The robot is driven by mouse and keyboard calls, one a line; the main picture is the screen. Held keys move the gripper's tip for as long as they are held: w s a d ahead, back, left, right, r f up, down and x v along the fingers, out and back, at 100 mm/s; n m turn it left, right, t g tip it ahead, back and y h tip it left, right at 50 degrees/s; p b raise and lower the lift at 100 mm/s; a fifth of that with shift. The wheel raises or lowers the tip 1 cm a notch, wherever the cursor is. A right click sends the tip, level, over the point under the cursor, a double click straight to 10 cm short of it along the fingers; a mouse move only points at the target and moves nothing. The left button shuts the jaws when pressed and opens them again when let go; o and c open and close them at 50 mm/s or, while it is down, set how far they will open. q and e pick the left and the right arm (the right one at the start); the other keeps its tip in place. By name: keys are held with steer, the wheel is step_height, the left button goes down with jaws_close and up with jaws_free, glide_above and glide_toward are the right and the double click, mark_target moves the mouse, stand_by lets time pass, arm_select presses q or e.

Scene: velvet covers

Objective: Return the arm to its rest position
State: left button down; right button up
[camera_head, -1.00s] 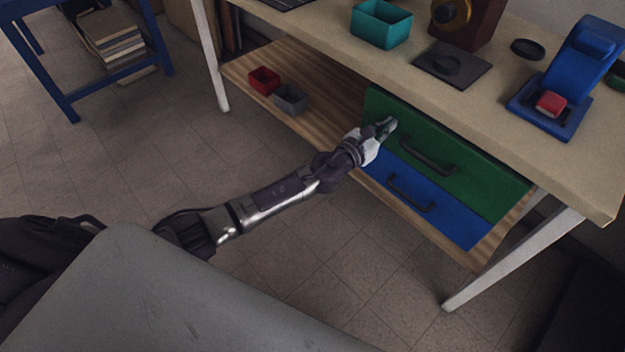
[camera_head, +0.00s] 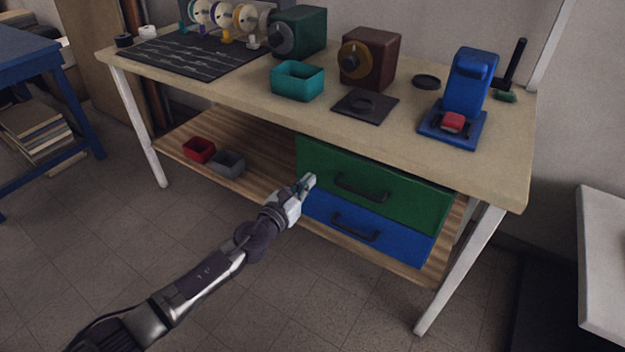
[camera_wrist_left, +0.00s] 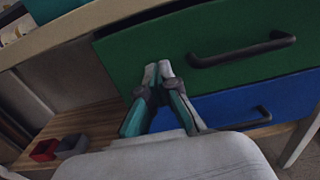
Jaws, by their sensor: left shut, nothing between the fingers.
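My left arm comes in from the lower left of the head view. Its gripper (camera_head: 307,183) is shut and empty in front of the left end of the drawers. In the left wrist view the gripper fingertips (camera_wrist_left: 158,70) are together, in front of the green drawer (camera_wrist_left: 195,42). I cannot tell whether they touch it. The green drawer (camera_head: 400,187) and the blue drawer (camera_head: 385,235) below it look closed, each with a dark handle. My right gripper is not in view.
The workbench (camera_head: 440,150) bears a teal box (camera_head: 297,82), a brown box with a dial (camera_head: 370,58) and a blue stand (camera_head: 468,85). A red bin (camera_head: 199,150) and a grey bin (camera_head: 228,163) sit on the lower shelf. Floor in front is clear.

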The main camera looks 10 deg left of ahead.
arm_select(q)
steer(key=v, duration=0.7)
steer(key=shift+a+f, duration=0.15)
steer(key=shift+f, duration=0.2)
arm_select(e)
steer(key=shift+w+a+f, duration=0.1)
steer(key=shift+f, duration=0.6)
